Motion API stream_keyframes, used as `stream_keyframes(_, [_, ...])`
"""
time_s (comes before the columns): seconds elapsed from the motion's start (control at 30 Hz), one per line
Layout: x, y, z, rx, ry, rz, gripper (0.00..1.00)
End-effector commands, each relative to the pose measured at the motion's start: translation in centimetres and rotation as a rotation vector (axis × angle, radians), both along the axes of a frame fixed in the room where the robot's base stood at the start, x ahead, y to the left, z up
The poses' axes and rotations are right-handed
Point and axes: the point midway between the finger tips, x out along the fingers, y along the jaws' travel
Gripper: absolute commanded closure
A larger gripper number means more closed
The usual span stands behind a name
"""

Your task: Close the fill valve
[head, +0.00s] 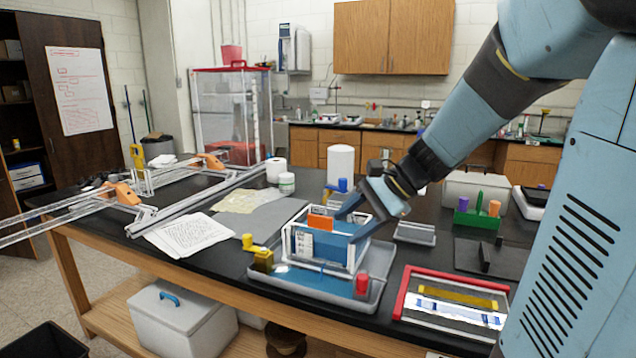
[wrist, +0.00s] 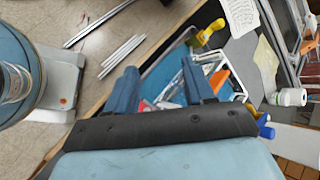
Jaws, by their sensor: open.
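A small clear tank with a white frame (head: 288,243) and blue contents stands in a grey tray (head: 300,285) on the black bench. An orange plate (head: 320,219) shows at its top. A valve with a yellow handle (head: 247,241) is at the tank's left; the wrist view shows it at the top (wrist: 210,33). A blue-handled valve (head: 343,185) is at the tank's back, also in the wrist view (wrist: 265,127). I cannot tell which is the fill valve. My gripper (head: 354,217) is open and empty over the tank's right side, its blue fingers (wrist: 158,88) apart, away from the yellow handle.
A red cylinder (head: 362,283) stands at the tray's right end. A red-framed panel (head: 455,302) lies further right. A green holder (head: 478,217) with coloured pieces is behind it. Papers (head: 188,234) and an extrusion frame (head: 135,200) occupy the bench's left.

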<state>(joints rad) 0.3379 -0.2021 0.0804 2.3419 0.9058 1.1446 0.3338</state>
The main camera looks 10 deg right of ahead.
Motion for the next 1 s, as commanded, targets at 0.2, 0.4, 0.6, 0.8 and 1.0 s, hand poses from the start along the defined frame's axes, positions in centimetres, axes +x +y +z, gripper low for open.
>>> stream_keyframes(0.2, [5.7,-1.7,-0.2,0.287,0.129,-0.218,0.47])
stream_keyframes(0.4, [11.0,-4.9,-0.3,0.557,0.223,-0.413,0.47])
stream_keyframes(0.6, [15.9,-9.8,-0.9,0.831,0.295,-0.598,0.47])
stream_keyframes(0.8, [18.8,-14.0,-1.6,1.024,0.326,-0.716,0.47])
stream_keyframes(1.0, [19.8,-15.3,-1.9,1.085,0.333,-0.753,0.47])
